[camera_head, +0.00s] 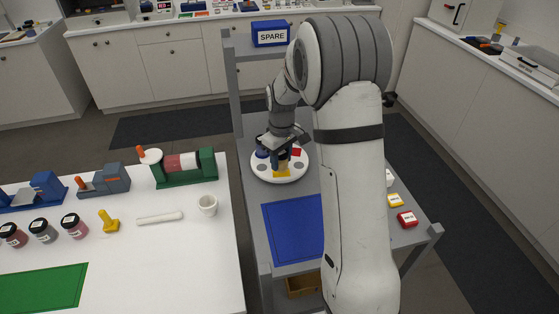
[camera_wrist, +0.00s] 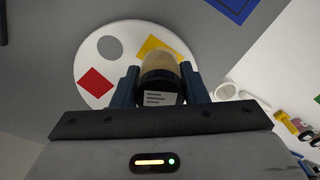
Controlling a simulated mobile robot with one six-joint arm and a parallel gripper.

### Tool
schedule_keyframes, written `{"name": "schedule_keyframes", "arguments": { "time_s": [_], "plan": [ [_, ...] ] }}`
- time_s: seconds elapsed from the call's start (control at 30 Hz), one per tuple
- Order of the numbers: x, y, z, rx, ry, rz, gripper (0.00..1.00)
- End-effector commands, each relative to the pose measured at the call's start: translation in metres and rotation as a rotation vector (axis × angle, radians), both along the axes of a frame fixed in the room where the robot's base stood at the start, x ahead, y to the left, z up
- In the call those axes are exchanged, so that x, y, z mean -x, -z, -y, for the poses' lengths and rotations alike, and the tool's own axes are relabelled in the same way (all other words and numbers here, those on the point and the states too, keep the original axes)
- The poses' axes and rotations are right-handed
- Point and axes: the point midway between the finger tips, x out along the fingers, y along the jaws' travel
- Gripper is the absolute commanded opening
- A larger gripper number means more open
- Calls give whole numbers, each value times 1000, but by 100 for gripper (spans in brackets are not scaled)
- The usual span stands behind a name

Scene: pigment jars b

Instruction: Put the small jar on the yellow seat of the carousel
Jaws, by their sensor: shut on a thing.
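The carousel (camera_head: 258,168) is a round white disc on the grey cart; it also shows in the wrist view (camera_wrist: 88,62). Its yellow seat (camera_head: 281,173) is a square patch on the near side, partly covered in the wrist view (camera_wrist: 156,44). My gripper (camera_head: 283,157) is over the disc, shut on the small jar. In the wrist view the jar (camera_wrist: 159,66) has a tan body and a dark, labelled end, and sits between the two blue fingers (camera_wrist: 159,85). It overlaps the yellow seat in that view. I cannot tell whether its base touches the seat.
The carousel also has a red seat (camera_head: 296,152) and grey round spots. A blue mat (camera_head: 292,228) lies in front of it. A blue SPARE box (camera_head: 270,33) is on the shelf behind. A white table (camera_head: 130,245) at left holds several jars and a white cup (camera_head: 207,205).

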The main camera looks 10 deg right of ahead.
Motion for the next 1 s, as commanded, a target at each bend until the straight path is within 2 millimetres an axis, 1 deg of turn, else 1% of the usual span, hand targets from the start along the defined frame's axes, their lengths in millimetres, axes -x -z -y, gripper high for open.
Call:
{"name": "schedule_keyframes", "arguments": {
  "time_s": [0.03,0.13,0.5,0.53,0.8,1.0],
  "plan": [
    [0,6,0,0,0,-4,17],
    [0,15,0,0,0,-1,17],
    [0,21,-1,-1,-1,1,17],
    [0,21,-1,-1,-1,1,40],
    [0,20,-1,0,-2,0,61],
    [0,20,-1,0,-2,0,61]
  ]
}}
